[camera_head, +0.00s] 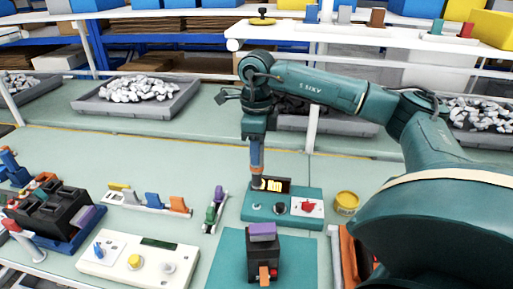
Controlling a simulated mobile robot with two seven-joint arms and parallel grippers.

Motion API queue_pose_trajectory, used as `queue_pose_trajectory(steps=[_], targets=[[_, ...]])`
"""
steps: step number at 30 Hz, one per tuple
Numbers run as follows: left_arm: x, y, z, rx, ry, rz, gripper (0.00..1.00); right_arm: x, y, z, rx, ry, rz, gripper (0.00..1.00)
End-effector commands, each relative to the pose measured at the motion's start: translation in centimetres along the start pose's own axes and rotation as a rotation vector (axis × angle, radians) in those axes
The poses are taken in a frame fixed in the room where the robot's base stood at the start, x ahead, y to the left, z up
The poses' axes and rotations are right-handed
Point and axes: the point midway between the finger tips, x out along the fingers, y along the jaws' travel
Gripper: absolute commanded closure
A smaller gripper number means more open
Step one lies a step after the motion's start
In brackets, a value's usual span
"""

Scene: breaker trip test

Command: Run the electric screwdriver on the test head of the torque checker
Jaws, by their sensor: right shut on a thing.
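The torque checker (262,212) is a teal box with a lit yellow display, dark knobs and a red mark on a white panel. It sits at the middle of the bench. My right gripper (257,136) points down above its back left corner and is shut on the electric screwdriver (257,158). The screwdriver is upright, with a blue and brown body. Its lower end is at the left of the display, where the test head seems to be; I cannot tell whether they touch. The gripper hides the screwdriver's upper part. My left gripper is not in view.
A black breaker (263,256) with a purple top stands on a teal mat (225,262) in front. A white control box (125,265) is at front left. A yellow tin (346,203) stands right of the checker. Grey trays (172,108) of parts lie behind.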

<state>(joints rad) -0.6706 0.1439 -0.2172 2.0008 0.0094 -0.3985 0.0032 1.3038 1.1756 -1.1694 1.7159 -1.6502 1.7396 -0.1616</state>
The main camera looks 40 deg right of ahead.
Motion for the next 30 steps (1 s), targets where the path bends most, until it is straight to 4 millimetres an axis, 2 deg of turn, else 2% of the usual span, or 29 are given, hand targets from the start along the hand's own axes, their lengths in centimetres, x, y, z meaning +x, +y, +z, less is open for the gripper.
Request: queue_pose_trajectory(steps=[7, 22, 30], targets=[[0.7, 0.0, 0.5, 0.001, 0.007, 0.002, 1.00, 1.3, 0.0, 0.0, 0.000, -0.002, -0.001, 0.96], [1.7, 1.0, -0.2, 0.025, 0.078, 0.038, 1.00, 5.6, 0.0, 0.1, -0.001, -0.002, -0.001, 0.96], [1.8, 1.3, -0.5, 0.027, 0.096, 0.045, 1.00, 6.5, 0.0, 0.1, -0.001, -0.002, -0.002, 0.96]])
